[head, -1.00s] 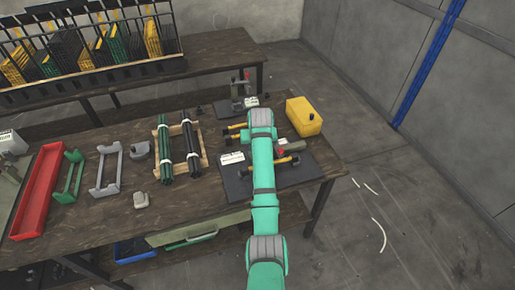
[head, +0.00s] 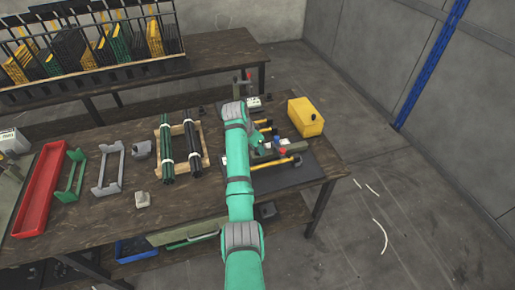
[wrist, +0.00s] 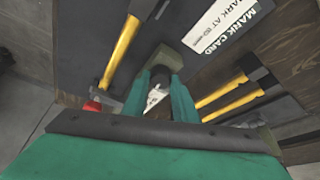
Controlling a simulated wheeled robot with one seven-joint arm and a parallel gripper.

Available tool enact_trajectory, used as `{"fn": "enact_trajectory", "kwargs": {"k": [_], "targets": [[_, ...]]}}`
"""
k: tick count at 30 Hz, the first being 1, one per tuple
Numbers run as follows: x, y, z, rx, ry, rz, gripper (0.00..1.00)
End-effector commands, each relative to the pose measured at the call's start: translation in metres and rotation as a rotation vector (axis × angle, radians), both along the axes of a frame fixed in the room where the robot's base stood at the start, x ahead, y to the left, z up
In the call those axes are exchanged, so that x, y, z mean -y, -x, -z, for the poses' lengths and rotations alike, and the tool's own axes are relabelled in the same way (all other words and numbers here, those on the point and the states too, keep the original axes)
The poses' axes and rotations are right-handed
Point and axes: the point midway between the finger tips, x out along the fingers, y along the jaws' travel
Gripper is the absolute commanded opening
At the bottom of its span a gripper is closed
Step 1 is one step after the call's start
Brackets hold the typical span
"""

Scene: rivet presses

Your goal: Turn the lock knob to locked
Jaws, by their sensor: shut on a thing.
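My gripper (wrist: 160,102) shows its two green fingers closed around a small pale grey piece (wrist: 157,96), seemingly the lock knob, mostly hidden between them. In the head view my gripper (head: 260,137) is down over the rivet press on the dark mat (head: 300,175). The press body (head: 292,147) is grey-green and partly hidden by my arm. A red part (wrist: 92,106) also shows left of the fingers in the wrist view. The knob's setting cannot be read.
Yellow-handled hammers (wrist: 121,50) lie close on both sides of the fingers. A mark card (wrist: 225,28) lies on the mat. Bundled rods on a wooden rack (head: 207,157) lie left of my arm.

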Motion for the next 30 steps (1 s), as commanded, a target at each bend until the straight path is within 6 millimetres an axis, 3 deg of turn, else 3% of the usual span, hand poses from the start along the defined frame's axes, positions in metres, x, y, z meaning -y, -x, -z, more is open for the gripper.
{"fn": "enact_trajectory", "kwargs": {"k": [12,28,29,30], "targets": [[-0.0016,-0.0014,-0.0005,0.000,-0.001,0.178,0.03],[-0.0012,-0.0014,-0.0003,0.000,-0.001,0.203,0.03],[-0.0012,-0.0014,-0.0003,0.000,-0.001,0.203,0.28],[-0.0012,-0.0014,-0.0003,0.000,-0.001,0.202,0.38]]}}
